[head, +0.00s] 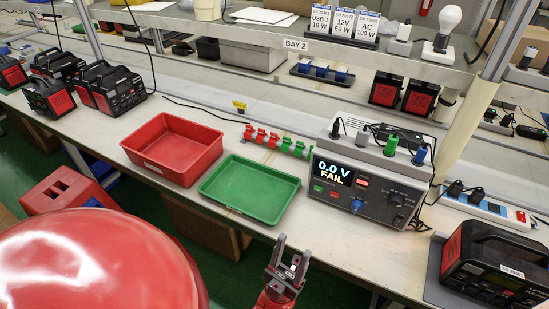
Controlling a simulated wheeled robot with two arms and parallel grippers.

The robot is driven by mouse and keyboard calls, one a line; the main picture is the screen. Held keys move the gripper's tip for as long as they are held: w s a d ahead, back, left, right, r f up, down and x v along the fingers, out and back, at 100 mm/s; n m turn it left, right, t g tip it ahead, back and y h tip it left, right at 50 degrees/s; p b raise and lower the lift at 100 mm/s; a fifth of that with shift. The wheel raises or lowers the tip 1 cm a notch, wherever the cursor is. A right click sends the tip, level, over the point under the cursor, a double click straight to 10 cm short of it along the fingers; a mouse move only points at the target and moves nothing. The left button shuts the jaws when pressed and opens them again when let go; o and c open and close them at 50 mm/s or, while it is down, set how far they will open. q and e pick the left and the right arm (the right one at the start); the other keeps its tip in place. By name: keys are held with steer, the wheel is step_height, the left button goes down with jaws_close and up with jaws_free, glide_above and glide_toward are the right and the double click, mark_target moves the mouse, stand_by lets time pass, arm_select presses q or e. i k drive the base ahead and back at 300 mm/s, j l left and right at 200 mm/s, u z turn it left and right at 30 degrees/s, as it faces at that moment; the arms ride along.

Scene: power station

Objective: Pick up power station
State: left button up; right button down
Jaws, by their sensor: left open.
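A red and black power station (492,268) with a top handle and a small white label sits on the bench at the far right, partly cut off by the picture edge. Several more power stations (110,88) stand grouped on the bench at the far left. My left gripper (292,250) is at the bottom middle, in front of the bench's front edge. Its jaws are apart with nothing between them. It is well left of the right-hand power station and does not touch it. My right gripper does not show.
A red tray (128,147) and a green tray (208,183) lie empty mid-bench. A tester (368,185) reading "0.0 V FAIL" stands right of them, with cables. A shelf marked "BAY 2" (296,44) overhangs the back. A red stool (62,187) stands on the floor at left.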

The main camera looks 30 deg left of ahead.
mark_target(510, 266)
steer(key=u, duration=0.45)
steer(key=z, duration=1.15)
